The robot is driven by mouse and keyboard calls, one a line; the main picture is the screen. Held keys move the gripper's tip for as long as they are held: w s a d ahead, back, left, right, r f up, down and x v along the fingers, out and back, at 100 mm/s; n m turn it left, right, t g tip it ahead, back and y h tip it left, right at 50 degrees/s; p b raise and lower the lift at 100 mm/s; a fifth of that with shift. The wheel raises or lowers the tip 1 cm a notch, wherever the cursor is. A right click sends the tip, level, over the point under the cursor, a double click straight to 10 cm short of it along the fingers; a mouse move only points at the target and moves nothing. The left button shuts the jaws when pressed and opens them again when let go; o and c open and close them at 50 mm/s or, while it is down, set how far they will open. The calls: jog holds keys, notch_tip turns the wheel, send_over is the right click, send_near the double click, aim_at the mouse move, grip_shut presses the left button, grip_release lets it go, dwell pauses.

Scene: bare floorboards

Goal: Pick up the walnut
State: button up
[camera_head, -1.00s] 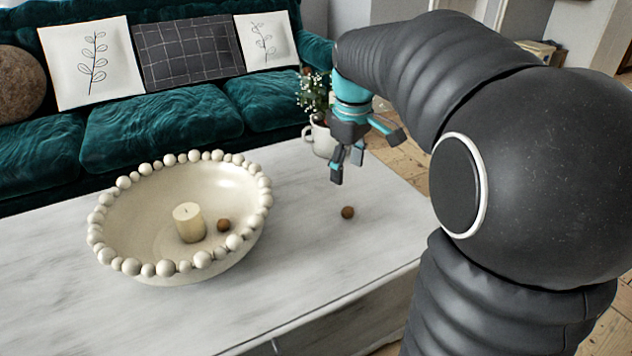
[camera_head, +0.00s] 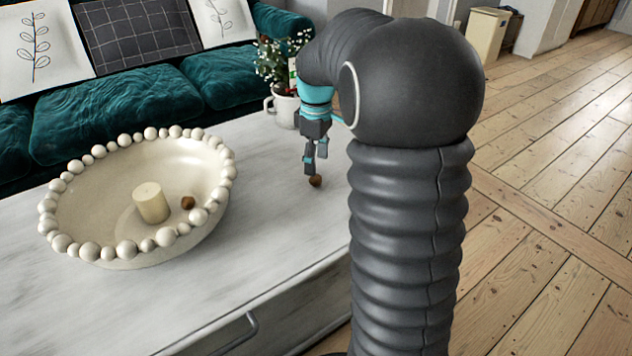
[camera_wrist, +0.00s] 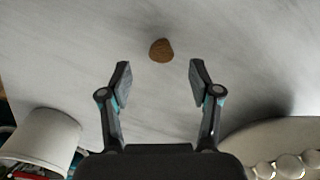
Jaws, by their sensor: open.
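A small brown walnut (camera_head: 315,181) lies on the pale table top, to the right of the beaded bowl. It also shows in the wrist view (camera_wrist: 161,50), ahead of the fingertips and roughly centred between them. A second small brown ball (camera_head: 188,203), much like it, lies inside the bowl beside the candle. My gripper (camera_head: 316,164) points down just above the walnut on the table. In the wrist view its two fingers (camera_wrist: 160,75) are spread wide with nothing between them.
The cream beaded bowl (camera_head: 92,250) holds a candle (camera_head: 151,203). A white pot with flowers (camera_head: 284,104) stands behind my gripper and shows at lower left in the wrist view. A green sofa (camera_head: 120,110) lines the table's back. Table top (camera_head: 285,230) in front is clear.

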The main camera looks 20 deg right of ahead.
aim_at(317, 175)
jog(key=shift+s+f+b, duration=0.15)
jog(key=shift+f+b, duration=0.2)
jog(key=shift+f, duration=1)
jog(key=shift+s+f+b, duration=0.1)
jog(key=shift+f+b, duration=0.25)
jog(key=shift+f, duration=1)
jog(key=c, duration=0.9)
